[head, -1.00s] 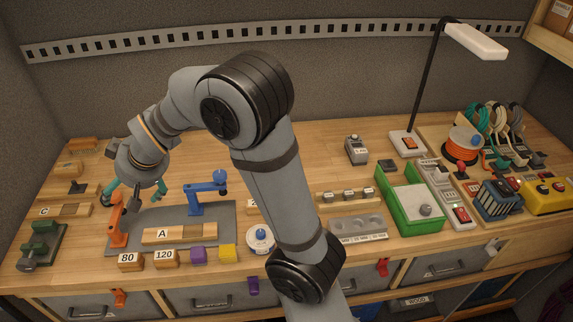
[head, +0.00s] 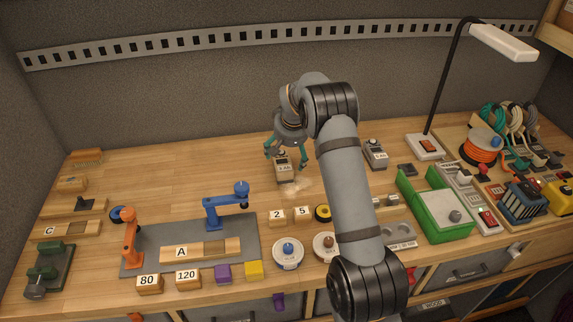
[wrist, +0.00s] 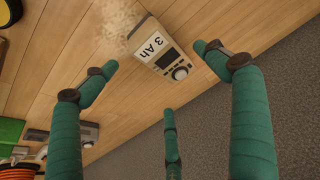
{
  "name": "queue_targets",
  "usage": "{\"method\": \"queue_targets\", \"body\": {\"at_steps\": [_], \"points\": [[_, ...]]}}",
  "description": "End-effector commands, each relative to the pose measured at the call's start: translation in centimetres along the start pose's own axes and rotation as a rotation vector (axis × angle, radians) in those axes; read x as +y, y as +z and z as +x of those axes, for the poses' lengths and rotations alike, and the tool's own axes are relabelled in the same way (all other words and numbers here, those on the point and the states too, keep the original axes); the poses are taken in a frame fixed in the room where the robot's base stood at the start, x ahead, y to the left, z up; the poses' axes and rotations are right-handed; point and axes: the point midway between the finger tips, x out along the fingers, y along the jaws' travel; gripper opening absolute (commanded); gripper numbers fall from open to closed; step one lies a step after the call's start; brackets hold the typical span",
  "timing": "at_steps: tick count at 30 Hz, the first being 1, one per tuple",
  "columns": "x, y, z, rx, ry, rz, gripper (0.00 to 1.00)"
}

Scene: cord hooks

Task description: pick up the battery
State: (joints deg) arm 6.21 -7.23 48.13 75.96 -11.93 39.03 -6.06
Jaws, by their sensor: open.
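A grey battery-like block (head: 285,170) labelled "3 Ah" stands near the back middle of the bench. In the wrist view the same block (wrist: 163,52) shows a dark screen and a round knob. My gripper (head: 286,158) is over this block with its green fingers spread. In the wrist view the open, empty fingers (wrist: 155,78) are apart from the block. A second similar grey block (head: 375,153) with an Ah label stands to the right, beyond my arm; its number is too small to read.
Pale shavings (wrist: 112,25) lie beside the labelled block. A green tray (head: 440,222), a lamp base (head: 425,147) and cord hooks (head: 505,125) are on the right. A grey mat (head: 140,262) with orange and blue clamps is front left.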

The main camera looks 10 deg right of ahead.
Motion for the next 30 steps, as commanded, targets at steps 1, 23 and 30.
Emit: {"method": "queue_targets", "body": {"at_steps": [1, 23, 30], "points": [[0.0, -0.1, 0.5, -0.002, 0.000, 0.000, 0.86], [-0.1, -0.1, 7.0, 0.004, -0.001, 0.001, 0.86], [-0.1, -0.1, 7.0, 0.004, -0.001, 0.001, 0.81]]}}
